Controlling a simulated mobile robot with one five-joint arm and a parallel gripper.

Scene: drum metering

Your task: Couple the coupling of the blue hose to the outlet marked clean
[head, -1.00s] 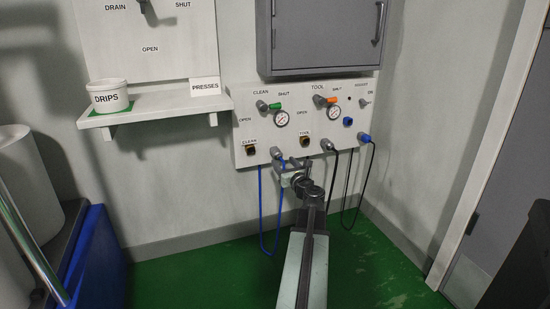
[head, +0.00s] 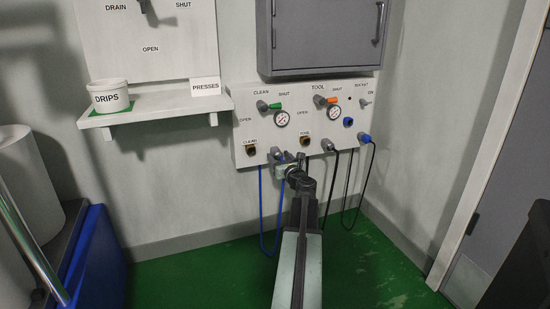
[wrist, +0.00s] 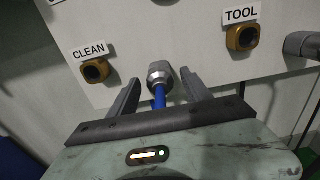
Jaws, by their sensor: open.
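The blue hose (head: 261,212) hangs in a loop below the white panel. Its grey metal coupling (wrist: 160,74) sits at the panel's lower edge, between the two outlets; it also shows in the head view (head: 276,153). The outlet marked clean (wrist: 95,71), a brass fitting with a dark opening, is to its left and looks empty; it is also in the head view (head: 251,150). My gripper (wrist: 160,82) is open, with one finger on each side of the coupling and hose. I cannot tell whether either finger touches it.
The outlet marked tool (wrist: 241,38) is to the right. A green-handled valve (head: 274,106), an orange-handled valve (head: 331,100) and gauges are above. A black hose (head: 334,190) hangs at right. A grey cabinet (head: 320,38) overhangs the panel; a shelf (head: 150,108) stands left.

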